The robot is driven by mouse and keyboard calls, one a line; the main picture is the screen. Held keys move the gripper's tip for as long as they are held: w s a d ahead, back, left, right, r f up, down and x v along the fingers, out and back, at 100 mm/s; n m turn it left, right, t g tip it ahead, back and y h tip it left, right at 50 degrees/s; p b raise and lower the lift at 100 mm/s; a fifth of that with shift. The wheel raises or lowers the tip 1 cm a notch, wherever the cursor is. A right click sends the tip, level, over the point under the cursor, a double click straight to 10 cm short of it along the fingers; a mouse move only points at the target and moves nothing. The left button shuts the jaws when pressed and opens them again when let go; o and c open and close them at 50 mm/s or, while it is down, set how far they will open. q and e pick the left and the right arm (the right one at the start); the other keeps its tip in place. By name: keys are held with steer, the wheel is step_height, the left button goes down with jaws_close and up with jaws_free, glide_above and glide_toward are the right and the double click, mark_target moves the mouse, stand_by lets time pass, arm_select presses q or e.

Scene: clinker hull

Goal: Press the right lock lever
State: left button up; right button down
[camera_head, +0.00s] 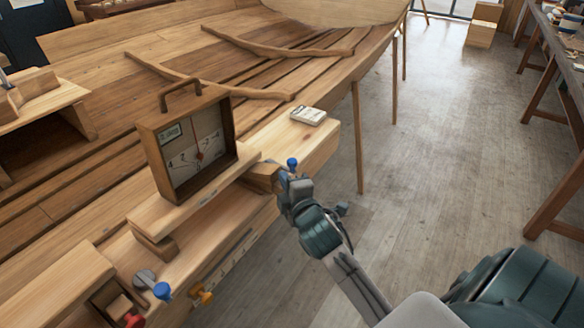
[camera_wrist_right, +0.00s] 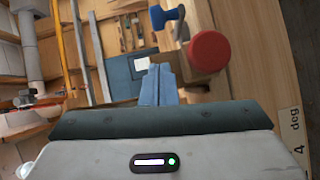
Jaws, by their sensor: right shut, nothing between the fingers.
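A blue-topped lever (camera_head: 292,163) stands by a wooden block (camera_head: 262,178) at the right end of the plank below the gauge box. It appears to be the right lock lever. In the right wrist view a blue handle (camera_wrist_right: 167,18) sits at the top, close to a round red knob (camera_wrist_right: 210,50) on a wooden block. My right gripper (camera_head: 283,180) is beside the block, just below the blue top, with its fingers shut and empty. In the right wrist view its fingertips (camera_wrist_right: 160,75) are left of the red knob; contact cannot be told. My left gripper is out of view.
A wooden gauge box (camera_head: 192,145) with a handle stands on the plank. A small pale box (camera_head: 308,115) lies beyond it.

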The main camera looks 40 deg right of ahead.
mark_target(293, 173)
steer(key=w+d, duration=0.1)
steer(key=w+d+p, duration=0.1)
steer(key=d, duration=0.1)
steer(key=shift+f, duration=0.2)
steer(key=shift+w+d+f, duration=0.1)
steer(key=shift+w+d, duration=0.1)
